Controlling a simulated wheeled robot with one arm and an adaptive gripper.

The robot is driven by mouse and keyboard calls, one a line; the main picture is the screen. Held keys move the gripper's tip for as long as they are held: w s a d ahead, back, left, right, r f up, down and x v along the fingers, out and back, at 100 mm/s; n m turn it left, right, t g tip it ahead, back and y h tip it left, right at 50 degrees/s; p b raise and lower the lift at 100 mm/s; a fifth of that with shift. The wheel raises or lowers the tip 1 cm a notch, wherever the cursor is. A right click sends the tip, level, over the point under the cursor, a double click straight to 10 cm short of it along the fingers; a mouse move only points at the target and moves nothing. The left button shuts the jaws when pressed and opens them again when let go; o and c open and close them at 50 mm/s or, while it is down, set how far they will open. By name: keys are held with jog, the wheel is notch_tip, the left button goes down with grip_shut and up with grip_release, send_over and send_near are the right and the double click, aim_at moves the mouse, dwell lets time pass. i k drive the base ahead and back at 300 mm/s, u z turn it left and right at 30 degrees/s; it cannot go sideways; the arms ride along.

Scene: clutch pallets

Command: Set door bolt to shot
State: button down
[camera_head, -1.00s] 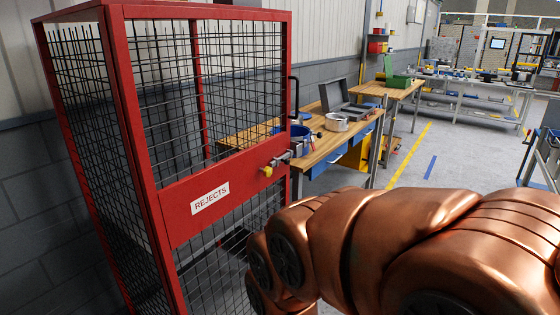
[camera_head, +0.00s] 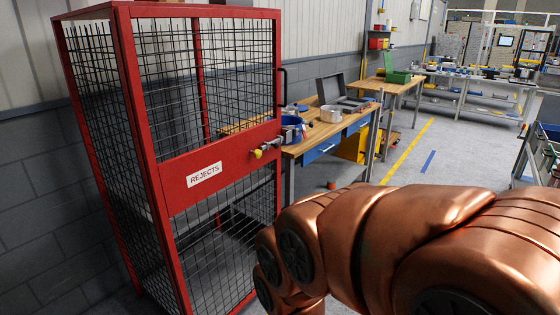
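A red mesh cage (camera_head: 150,172) with a REJECTS label (camera_head: 204,175) stands at the left. Its door bolt (camera_head: 266,148) is on the right end of the red middle panel, a small metal bolt with a yellow knob (camera_head: 257,154). The bolt's exact position is too small to tell. A black door handle (camera_head: 283,87) is on the cage's right edge above it. My copper-coloured arm fills the lower right and bends down past the bottom edge. My gripper is out of view, and nothing of mine is seen touching the bolt.
A wooden workbench (camera_head: 328,132) with a blue drawer, a blue tub (camera_head: 291,128) and an open grey case stands right behind the cage. Another bench with a green box (camera_head: 398,76) is further back. Grey floor with a yellow line (camera_head: 408,150) is clear at the right.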

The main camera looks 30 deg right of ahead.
aim_at(274, 142)
jog(key=u, duration=0.4)
jog(key=i, duration=0.9)
jog(key=z, duration=0.25)
